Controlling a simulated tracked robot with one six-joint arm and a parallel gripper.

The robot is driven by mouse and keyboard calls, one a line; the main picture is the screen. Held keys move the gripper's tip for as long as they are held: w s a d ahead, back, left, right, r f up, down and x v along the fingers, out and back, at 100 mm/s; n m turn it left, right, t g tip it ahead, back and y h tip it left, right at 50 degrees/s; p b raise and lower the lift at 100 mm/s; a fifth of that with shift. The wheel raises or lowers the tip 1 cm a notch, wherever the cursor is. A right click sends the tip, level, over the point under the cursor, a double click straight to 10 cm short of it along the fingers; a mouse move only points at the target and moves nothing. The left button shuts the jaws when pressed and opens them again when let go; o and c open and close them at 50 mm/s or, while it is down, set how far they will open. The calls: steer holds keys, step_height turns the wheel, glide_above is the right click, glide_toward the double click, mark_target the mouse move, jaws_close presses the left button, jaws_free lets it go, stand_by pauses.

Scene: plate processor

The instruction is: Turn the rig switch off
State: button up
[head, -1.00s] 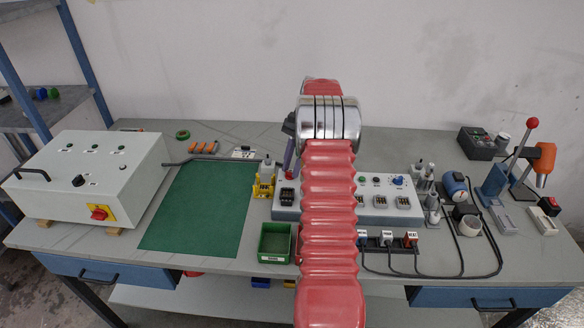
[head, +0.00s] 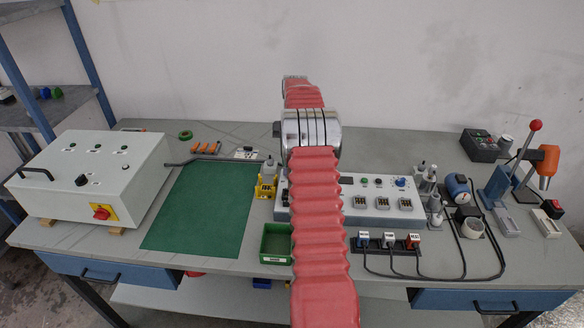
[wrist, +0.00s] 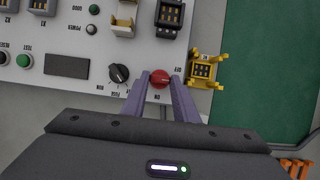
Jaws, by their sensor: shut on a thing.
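The rig switch, a small round red knob (wrist: 160,77), sits on the pale panel of the rig box (head: 344,203). In the wrist view the panel is upside down, with OFF printed to the right of the knob and ON on the side nearer my gripper. My gripper (wrist: 161,83) has its two purple fingers on either side of the red knob, shut on it. A pale mark on the knob seems to point to the right, but it is small. In the head view my arm hides the knob and the fingers.
A yellow stand (wrist: 206,70) is close beside the right finger, and a black selector knob (wrist: 119,74) lies to the left. A green bin (head: 276,243) is in front of the box. A green mat (head: 200,205) lies left, and a grey cabinet (head: 92,175) stands beyond it.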

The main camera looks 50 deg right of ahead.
steer(key=shift+s+f, duration=0.1)
steer(key=o, duration=1.1)
steer(key=shift+c, duration=0.2)
steer(key=v, duration=0.7)
steer(key=shift+r, duration=0.2)
steer(key=shift+d, duration=0.1)
